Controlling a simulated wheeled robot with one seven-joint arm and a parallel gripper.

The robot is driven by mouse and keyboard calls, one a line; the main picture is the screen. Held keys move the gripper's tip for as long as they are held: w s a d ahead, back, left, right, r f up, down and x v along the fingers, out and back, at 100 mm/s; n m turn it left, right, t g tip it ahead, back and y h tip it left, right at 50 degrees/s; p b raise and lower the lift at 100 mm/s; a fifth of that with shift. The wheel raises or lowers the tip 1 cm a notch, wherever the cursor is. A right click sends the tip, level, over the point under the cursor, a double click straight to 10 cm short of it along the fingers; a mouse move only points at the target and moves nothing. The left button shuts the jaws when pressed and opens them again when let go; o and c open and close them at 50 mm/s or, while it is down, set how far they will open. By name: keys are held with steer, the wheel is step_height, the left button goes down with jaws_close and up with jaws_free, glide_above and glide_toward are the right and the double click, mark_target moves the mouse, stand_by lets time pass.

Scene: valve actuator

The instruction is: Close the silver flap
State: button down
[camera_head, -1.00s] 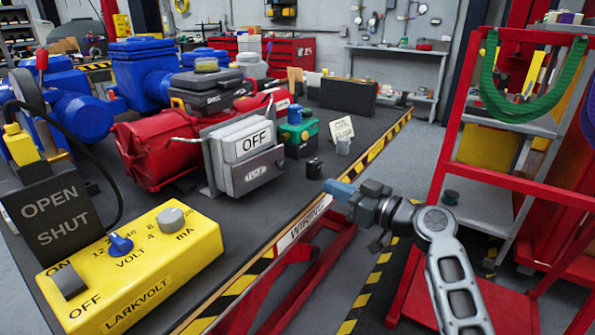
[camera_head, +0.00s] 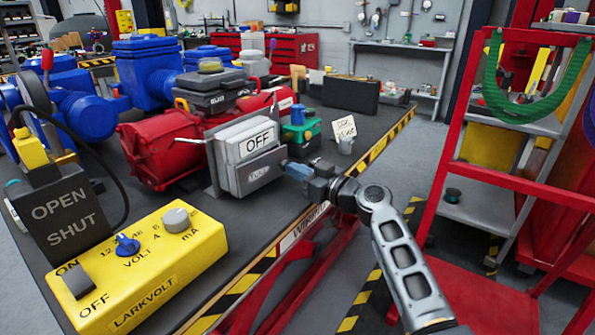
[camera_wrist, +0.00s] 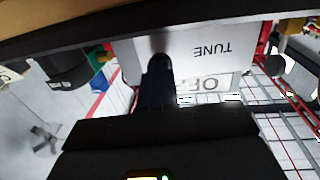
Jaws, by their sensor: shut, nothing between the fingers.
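The silver flap (camera_head: 264,174), marked TUNE, is at the lower front of the white box with the OFF sign (camera_head: 257,143). In the wrist view the flap (camera_wrist: 208,47) shows upside down, with the OFF sign beside it. My gripper (camera_head: 292,170) is just right of the flap in the head view, at about its height. In the wrist view my shut, dark fingers (camera_wrist: 160,68) overlap the flap's face. They hold nothing. I cannot tell whether the fingertips touch the flap, or how far it stands open.
The box is fixed to a red motor (camera_head: 160,150) on a dark bench. A yellow Larkvolt unit (camera_head: 145,270) stands front left. A red rack (camera_head: 460,170) is at right.

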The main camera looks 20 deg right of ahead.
steer(key=shift+f+b, duration=0.15)
steer(key=shift+b, duration=0.25)
steer(key=shift+w+f+y+b, duration=0.2)
steer(key=shift+w+y+b, duration=0.1)
steer(key=shift+b, duration=0.8)
steer(key=w+n+g+y+b, duration=0.1)
steer(key=b, duration=0.3)
steer(key=shift+w+r+b, duration=0.15)
steer(key=shift+w+b, duration=0.05)
steer(key=shift+b, duration=0.7)
steer(key=shift+r, duration=0.1)
steer(key=shift+a+r+n, duration=0.15)
steer(key=shift+n, duration=0.15)
